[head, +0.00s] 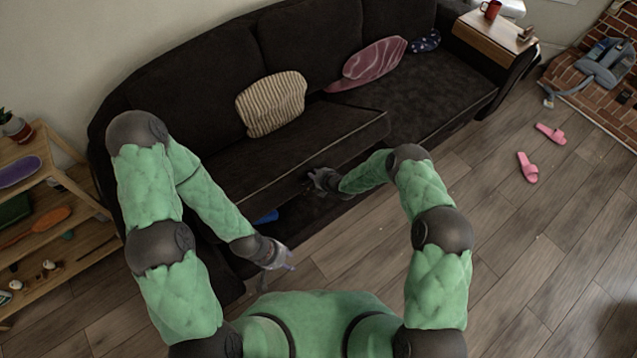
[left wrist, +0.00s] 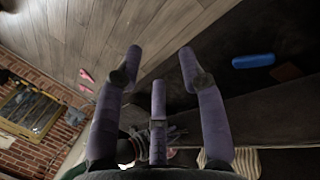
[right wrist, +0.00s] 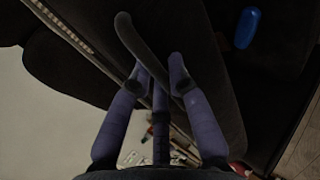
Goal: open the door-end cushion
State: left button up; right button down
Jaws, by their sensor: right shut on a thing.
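The near-left seat cushion (head: 300,160) of the dark sofa is tilted, its front edge raised above the sofa base. A dark strap (right wrist: 140,42) runs between my right fingers in the right wrist view. My right gripper (head: 318,182) is at the cushion's front edge, shut on what looks like this strap. My left gripper (head: 284,262) is lower and to the left, in front of the sofa. Its fingers stand apart and empty in the left wrist view (left wrist: 160,62). A blue thing (head: 267,216) lies in the dark space under the cushion; it also shows in the right wrist view (right wrist: 246,28).
A striped pillow (head: 271,104) rests on the raised cushion. A pink patterned pillow (head: 368,63) lies farther right on the sofa. A wooden shelf (head: 62,235) stands at the left. Pink slippers (head: 528,167) lie on open wooden floor at the right.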

aim_at(308, 166)
jog(key=shift+w+a+r, duration=0.3)
jog(key=shift+w+r, duration=0.15)
jog(key=shift+r, duration=0.3)
jog(key=shift+w+a+r, duration=0.25)
jog(key=shift+w+r, duration=0.2)
jog(key=shift+r, duration=0.3)
